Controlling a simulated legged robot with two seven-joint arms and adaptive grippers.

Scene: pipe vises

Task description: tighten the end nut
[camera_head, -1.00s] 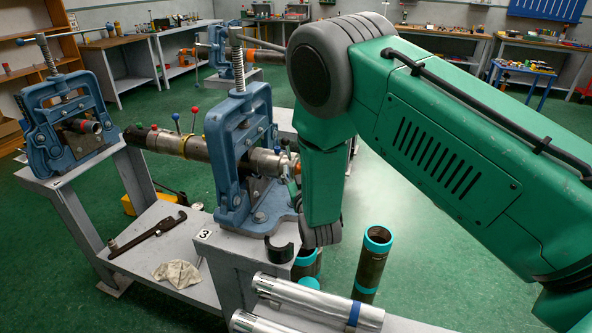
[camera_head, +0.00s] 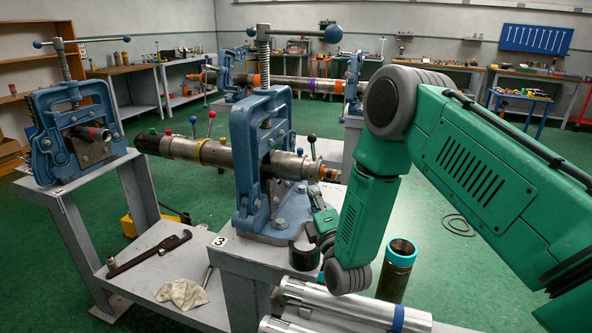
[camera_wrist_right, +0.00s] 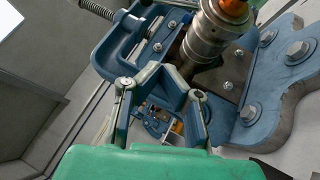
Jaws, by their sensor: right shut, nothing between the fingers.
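The end nut (camera_head: 328,173) is the brass and orange piece at the right end of the pipe (camera_head: 216,153). The pipe runs level through the blue vise (camera_head: 262,110) at station 3. In the right wrist view the pipe's steel collar (camera_wrist_right: 205,40) and orange end (camera_wrist_right: 235,8) show at the top, the end cut off by the frame edge. My right gripper (camera_head: 316,200) is low beside the vise base, below the nut and apart from it. Its fingers (camera_wrist_right: 163,72) are closed together and empty in the wrist view. My left gripper is not in view.
A second blue vise (camera_head: 75,135) stands at left. A wrench (camera_head: 148,252) and a rag (camera_head: 182,293) lie on the lower shelf. Colored ball-ended pins stick up along the pipe.

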